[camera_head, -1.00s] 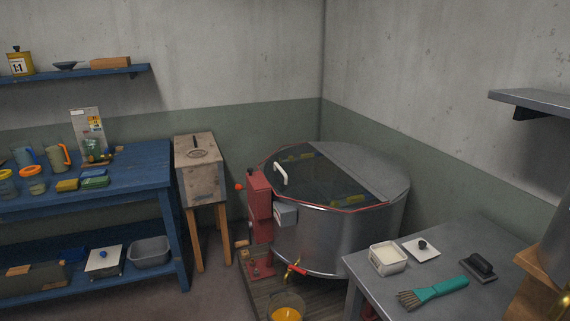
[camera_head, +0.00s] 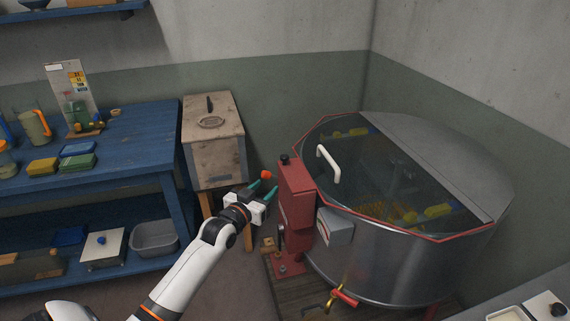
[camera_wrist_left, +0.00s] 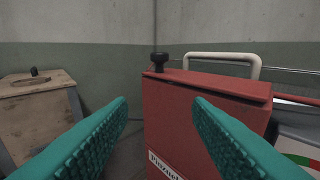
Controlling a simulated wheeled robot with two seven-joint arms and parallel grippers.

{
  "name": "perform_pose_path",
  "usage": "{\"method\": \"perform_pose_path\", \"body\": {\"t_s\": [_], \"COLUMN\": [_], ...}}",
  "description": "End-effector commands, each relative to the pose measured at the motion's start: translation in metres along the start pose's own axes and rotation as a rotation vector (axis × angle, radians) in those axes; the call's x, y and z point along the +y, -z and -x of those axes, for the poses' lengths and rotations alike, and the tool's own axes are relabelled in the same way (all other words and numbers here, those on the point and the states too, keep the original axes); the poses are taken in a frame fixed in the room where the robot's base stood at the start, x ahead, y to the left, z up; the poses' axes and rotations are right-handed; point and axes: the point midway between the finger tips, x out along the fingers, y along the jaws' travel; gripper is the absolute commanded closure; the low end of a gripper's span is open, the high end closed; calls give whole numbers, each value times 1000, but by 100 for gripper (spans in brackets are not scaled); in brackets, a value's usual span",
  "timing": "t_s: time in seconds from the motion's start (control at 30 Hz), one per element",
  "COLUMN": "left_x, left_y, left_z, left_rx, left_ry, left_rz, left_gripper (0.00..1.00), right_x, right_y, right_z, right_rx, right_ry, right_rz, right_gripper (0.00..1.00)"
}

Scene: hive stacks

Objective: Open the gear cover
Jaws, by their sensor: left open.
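The red gear cover (camera_head: 297,188) is an upright box on the left side of the steel drum, with a small black knob (camera_head: 285,158) on top. Its lid looks shut. In the wrist view the fingers (camera_wrist_left: 161,104) frame the cover's left part. My right gripper is not in view.
The drum (camera_head: 390,255) has a clear lid with a white handle (camera_head: 328,163). A wooden hive box (camera_head: 212,150) and blue table (camera_head: 140,170) stand left.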

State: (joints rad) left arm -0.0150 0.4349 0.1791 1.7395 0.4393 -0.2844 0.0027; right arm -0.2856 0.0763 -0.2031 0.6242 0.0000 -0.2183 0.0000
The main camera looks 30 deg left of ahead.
Motion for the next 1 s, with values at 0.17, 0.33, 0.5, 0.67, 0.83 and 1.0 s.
{"method": "perform_pose_path", "body": {"t_s": [0.17, 0.33, 0.5, 0.67, 0.83, 1.0], "left_x": [-1, -1, -1, -1, -2, -2], "left_y": [-38, -41, -43, -45, -44, -45], "left_z": [-3, -26, -61, -90, -110, -117], "left_rx": [-74, -76, -75, -74, -72, -71], "left_ry": [13, 12, 12, 11, 13, 12], "left_rz": [0, 0, -1, -2, -1, -2], "left_gripper": [55, 55, 55, 55, 55, 55], "right_x": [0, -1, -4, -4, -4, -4], "right_y": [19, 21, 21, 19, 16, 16], "right_z": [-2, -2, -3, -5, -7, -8], "right_rx": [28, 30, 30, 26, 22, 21], "right_ry": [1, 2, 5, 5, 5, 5], "right_rz": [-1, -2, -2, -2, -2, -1], "right_gripper": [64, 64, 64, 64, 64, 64]}}
